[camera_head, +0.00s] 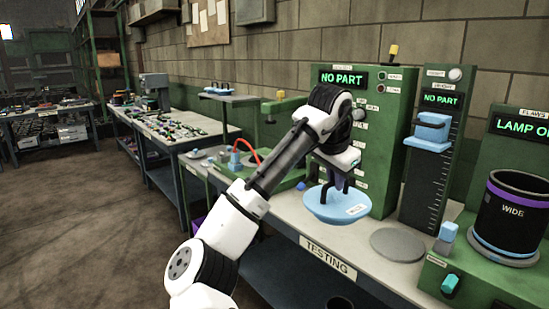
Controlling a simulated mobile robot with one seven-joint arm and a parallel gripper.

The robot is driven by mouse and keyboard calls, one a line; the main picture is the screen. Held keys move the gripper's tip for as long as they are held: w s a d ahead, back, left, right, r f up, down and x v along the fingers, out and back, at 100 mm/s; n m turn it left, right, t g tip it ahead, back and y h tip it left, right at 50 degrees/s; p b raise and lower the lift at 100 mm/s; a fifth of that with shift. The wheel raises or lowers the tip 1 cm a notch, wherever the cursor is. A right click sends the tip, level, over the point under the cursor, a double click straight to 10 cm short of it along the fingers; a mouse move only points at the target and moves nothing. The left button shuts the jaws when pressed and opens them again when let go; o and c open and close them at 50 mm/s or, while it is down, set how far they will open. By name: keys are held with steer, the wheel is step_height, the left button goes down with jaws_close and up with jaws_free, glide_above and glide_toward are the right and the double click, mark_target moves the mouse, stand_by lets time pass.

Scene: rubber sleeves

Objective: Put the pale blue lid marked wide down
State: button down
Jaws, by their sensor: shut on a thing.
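The pale blue lid (325,207) is a shallow round dish shape with a small white label on its right side; the label's print is too small to read surely. My gripper (338,184) is above it, pointing down, shut on the lid at its middle. The lid appears held above the front part of the bench marked TESTING (290,214). The fingertips are partly hidden by the lid's rim and my arm.
A grey round disc (397,245) lies on the bench right of the lid. A black cylinder marked WIDE (512,212) stands on a green machine at the right. A height gauge (431,160) and a green NO PART cabinet (392,130) stand behind. Bare bench shows around the disc.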

steer(key=w+a+f+n+y+b, duration=0.15)
steer(key=a+f, duration=0.35)
steer(key=f, duration=0.8)
steer(key=w+a+f+n+b, duration=0.1)
steer(key=a+f+n, duration=0.3)
steer(key=f, duration=1)
steer(key=w+a+f+n+y+b, duration=0.1)
steer(key=a+f, duration=0.5)
steer(key=f, duration=0.7)
steer(key=s+a+f+n+y+b, duration=0.1)
steer(key=s+f, duration=0.3)
steer(key=f, duration=0.5)
steer(key=s+a+f+n+y+b, duration=0.1)
steer(key=s+a+f+n, duration=0.1)
steer(key=s+f, duration=0.5)
steer(key=s+d+f+n+b, duration=0.1)
steer(key=s+d+f, duration=0.3)
steer(key=s+f, duration=0.5)
steer(key=shift+f+n, duration=0.45)
steer(key=shift+f, duration=1.35)
steer(key=shift+a, duration=0.1)
